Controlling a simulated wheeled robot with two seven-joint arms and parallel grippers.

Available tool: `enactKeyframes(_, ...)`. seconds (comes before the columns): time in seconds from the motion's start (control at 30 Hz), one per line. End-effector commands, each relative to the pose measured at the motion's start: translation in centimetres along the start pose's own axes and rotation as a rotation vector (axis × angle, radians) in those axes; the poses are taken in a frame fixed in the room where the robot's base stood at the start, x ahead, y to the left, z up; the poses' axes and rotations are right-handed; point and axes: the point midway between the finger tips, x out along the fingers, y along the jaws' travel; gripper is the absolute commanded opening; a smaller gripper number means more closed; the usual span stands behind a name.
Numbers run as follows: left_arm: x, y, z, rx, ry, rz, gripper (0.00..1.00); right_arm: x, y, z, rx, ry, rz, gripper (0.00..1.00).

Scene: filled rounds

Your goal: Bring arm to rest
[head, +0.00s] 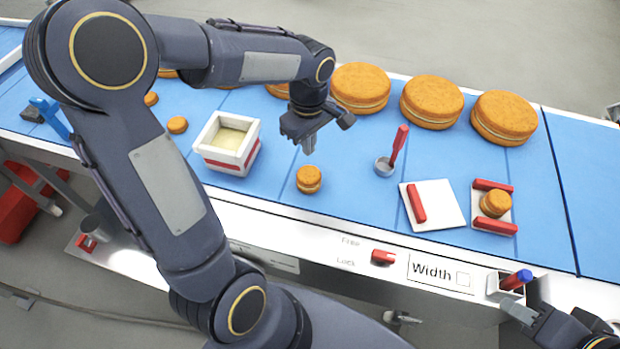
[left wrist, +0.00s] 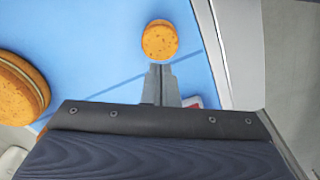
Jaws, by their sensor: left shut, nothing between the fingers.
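My left gripper (head: 309,150) hangs over the blue conveyor belt, with its arm arching in from the left. Its fingers are together and empty; they also show closed in the left wrist view (left wrist: 160,72). A small filled round (head: 309,179) lies on the belt just in front of the fingertips, apart from them as far as I can tell; it shows beyond them in the left wrist view (left wrist: 160,41). My right gripper (head: 528,314) is at the bottom right corner, beside a small white holder (head: 493,287).
Large rounds (head: 431,101) line the belt's far side.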

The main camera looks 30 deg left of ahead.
Motion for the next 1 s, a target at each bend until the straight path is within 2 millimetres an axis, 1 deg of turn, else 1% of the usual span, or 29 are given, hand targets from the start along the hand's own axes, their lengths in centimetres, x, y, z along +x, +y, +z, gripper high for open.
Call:
enactKeyframes(0.27, 0.0, 0.0, 0.0, 0.0, 0.0, 0.001, 0.0, 0.0, 0.0, 0.0, 0.0, 0.0, 0.0, 0.36)
enactKeyframes(0.37, -0.4, -0.4, 0.1, 0.023, -0.004, 0.014, 0.0, 0.0, 0.0, 0.0, 0.0, 0.0, 0.0, 0.36)
enactKeyframes(0.47, -1.7, -2.1, 0.5, 0.114, -0.02, 0.06, 0.0, 0.0, 0.0, 0.0, 0.0, 0.0, 0.0, 0.36)
enactKeyframes(0.57, -3.5, -4.8, 1.5, 0.28, -0.035, 0.15, 0.0, 0.1, 0.0, 0.0, 0.0, 0.0, 0.0, 0.36)
enactKeyframes(0.6, -4.1, -6.2, 2.1, 0.36, -0.037, 0.193, 0.0, 0.1, 0.0, 0.1, 0.0, 0.0, 0.0, 0.36)
enactKeyframes(0.7, -5.2, -9.3, 3.8, 0.569, -0.022, 0.311, 0.0, 0.1, 0.1, 0.1, 0.0, 0.0, 0.0, 0.36)
enactKeyframes(0.83, -5.7, -12.4, 6.1, 0.811, 0.037, 0.453, 0.0, 0.2, 0.1, 0.1, 0.0, 0.0, 0.0, 0.36)
enactKeyframes(0.9, -5.6, -13.5, 7.1, 0.915, 0.077, 0.513, 0.0, 0.2, 0.1, 0.1, 0.0, 0.0, 0.0, 0.36)
enactKeyframes(1.0, -5.4, -14.5, 8.1, 1.02, 0.127, 0.572, 0.0, 0.2, 0.1, 0.1, 0.0, 0.0, 0.0, 0.36)
